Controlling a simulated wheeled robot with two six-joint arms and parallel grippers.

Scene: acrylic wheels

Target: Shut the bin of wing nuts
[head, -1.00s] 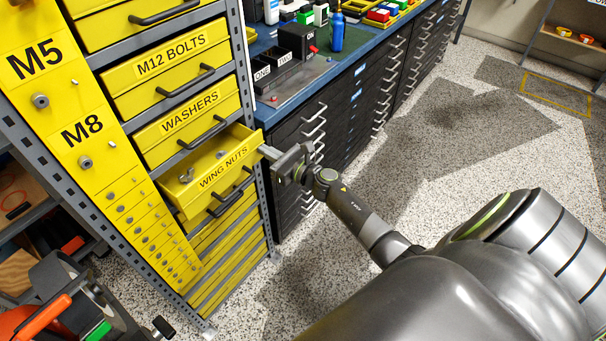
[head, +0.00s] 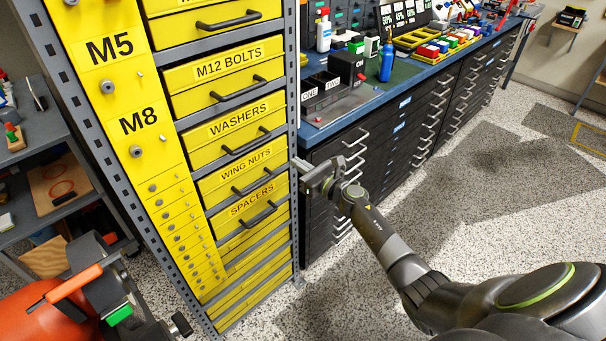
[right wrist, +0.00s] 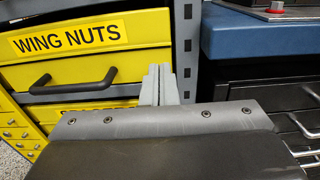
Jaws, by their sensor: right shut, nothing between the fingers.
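The yellow wing nuts bin (head: 238,176) is in the rack between the washers bin and the spacers bin. Its front looks flush with theirs, and its inside and contents are hidden. Its label and black handle also show in the right wrist view (right wrist: 75,65). My right gripper (head: 301,164) is shut and empty at the right edge of the bin's front, by the rack post. In the right wrist view the shut fingers (right wrist: 160,84) stand right of the handle; I cannot tell whether they touch the bin. My left gripper is not in view.
The grey rack post (head: 293,90) stands right of the bins. Black drawer cabinets (head: 400,140) under a blue-edged bench are to its right. An orange and black machine (head: 65,300) is at the lower left. The speckled floor (head: 480,210) is mostly clear.

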